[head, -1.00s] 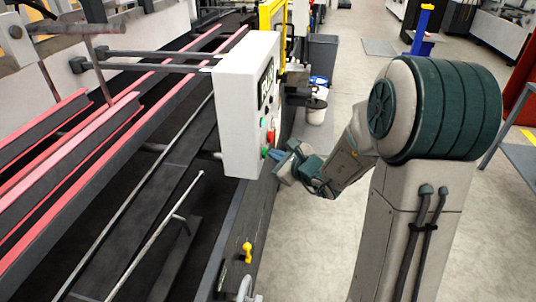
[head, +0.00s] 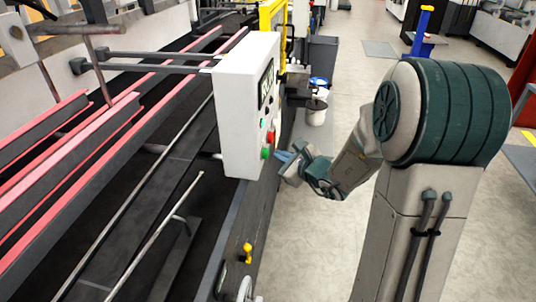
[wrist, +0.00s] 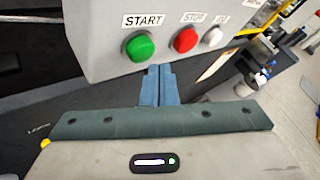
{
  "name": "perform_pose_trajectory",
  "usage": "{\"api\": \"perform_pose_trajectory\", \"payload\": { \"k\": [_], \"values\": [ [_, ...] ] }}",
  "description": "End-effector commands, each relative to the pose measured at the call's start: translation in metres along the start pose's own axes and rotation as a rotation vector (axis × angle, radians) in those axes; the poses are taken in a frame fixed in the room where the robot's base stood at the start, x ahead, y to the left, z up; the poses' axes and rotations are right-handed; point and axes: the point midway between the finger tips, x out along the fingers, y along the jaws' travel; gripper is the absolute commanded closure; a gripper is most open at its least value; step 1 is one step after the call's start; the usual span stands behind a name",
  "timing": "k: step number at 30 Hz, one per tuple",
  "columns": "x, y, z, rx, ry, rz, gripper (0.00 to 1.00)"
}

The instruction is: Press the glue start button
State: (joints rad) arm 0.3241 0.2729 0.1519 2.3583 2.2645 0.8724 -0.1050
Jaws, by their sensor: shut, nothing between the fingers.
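The glue start button is a round green button (wrist: 140,46) under a START label on a grey-white control box. It also shows in the head view (head: 265,153), low on the face of the white control box (head: 243,110). My gripper (wrist: 160,72) has its blue fingers together and empty, just below the box's lower edge, below and slightly right of the green button in the wrist view. In the head view my gripper (head: 284,156) is close to the button's right. I cannot tell whether it touches the box.
A red button (wrist: 185,40) under a STOP label and a white button (wrist: 212,37) sit right of the green one. The folder gluer's belts and red rails (head: 110,125) lie left of the box. A yellow knob (head: 247,252) is below. Open floor lies to the right.

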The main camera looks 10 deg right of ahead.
Motion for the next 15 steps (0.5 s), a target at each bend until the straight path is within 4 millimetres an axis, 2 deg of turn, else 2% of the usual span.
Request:
{"api": "perform_pose_trajectory", "payload": {
  "k": [8,15],
  "values": [
    [-0.002,-0.002,-0.002,0.001,0.001,-0.001,1.00],
    [-0.018,-0.013,-0.013,0.001,0.002,-0.003,1.00]
  ]
}}
